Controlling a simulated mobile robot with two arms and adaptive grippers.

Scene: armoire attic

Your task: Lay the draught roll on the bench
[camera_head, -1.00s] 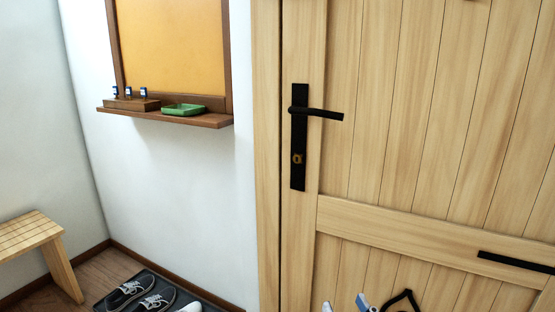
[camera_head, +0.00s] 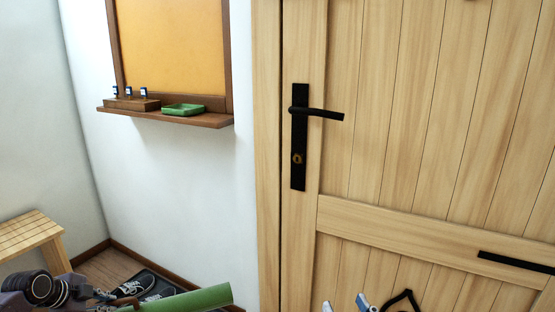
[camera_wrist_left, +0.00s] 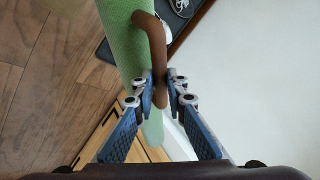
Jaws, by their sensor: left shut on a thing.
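The draught roll is a long green cylinder (camera_head: 190,299) at the bottom of the head view, lying slantwise in the air. In the left wrist view the green roll (camera_wrist_left: 125,45) has a brown curved handle (camera_wrist_left: 152,35). My left gripper (camera_wrist_left: 160,82) is shut on that handle. The wooden slatted bench (camera_head: 28,234) stands at the far left, beyond my left arm.
Dark shoes (camera_head: 135,287) lie on a mat on the floor behind the roll. A wooden door (camera_head: 410,150) with a black handle fills the right. The bench top in view is bare.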

